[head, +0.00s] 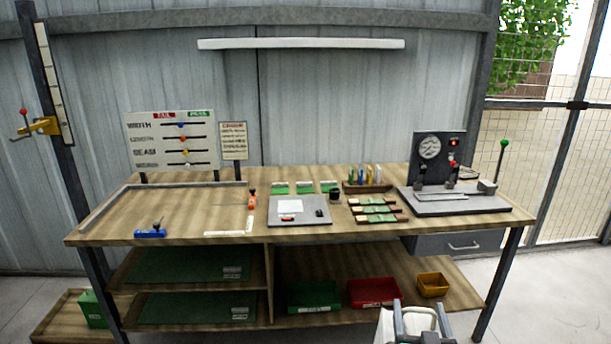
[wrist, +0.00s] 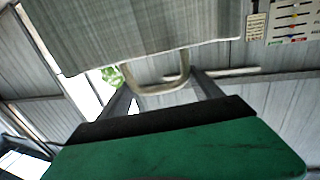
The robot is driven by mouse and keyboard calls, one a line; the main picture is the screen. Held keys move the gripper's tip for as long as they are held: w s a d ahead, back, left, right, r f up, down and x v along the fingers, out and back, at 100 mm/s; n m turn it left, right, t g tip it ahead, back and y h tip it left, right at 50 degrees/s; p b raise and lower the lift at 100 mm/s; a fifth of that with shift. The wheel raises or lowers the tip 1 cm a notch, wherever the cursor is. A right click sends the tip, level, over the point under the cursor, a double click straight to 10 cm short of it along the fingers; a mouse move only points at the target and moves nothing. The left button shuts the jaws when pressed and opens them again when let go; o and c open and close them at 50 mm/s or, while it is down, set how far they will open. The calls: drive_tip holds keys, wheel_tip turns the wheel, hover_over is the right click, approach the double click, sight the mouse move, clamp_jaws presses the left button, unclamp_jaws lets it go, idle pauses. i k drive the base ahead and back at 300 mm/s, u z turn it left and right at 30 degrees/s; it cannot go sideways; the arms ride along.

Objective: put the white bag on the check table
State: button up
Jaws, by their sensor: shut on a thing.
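The white bag (head: 385,328) shows at the bottom edge of the head view, cut off by the frame, in front of the check table. In the wrist view its pale woven body (wrist: 140,35) fills the top, with a light handle loop (wrist: 162,88) reaching toward my gripper. My gripper (head: 420,312) is shut on the bag's handle; its fingers (wrist: 165,90) show on both sides of the loop in the wrist view. The check table (head: 190,212) is a wooden bench across the head view. The bag is apart from its top.
An L-shaped rail (head: 165,184) and blue clamp (head: 150,232) bound an open area on the table's left. A grey scale (head: 300,217), green-and-brown samples (head: 375,208) and a gauge machine (head: 440,150) occupy the middle and right. Red (head: 373,291) and yellow (head: 433,284) bins sit below.

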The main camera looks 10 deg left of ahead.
sight(165, 209)
drive_tip(key=u, duration=0.4)
drive_tip(key=i, duration=1.25)
drive_tip(key=u, duration=1.2)
drive_tip(key=i, duration=0.9)
drive_tip(key=u, duration=1.15)
drive_tip(key=i, duration=0.7)
drive_tip(key=u, duration=0.4)
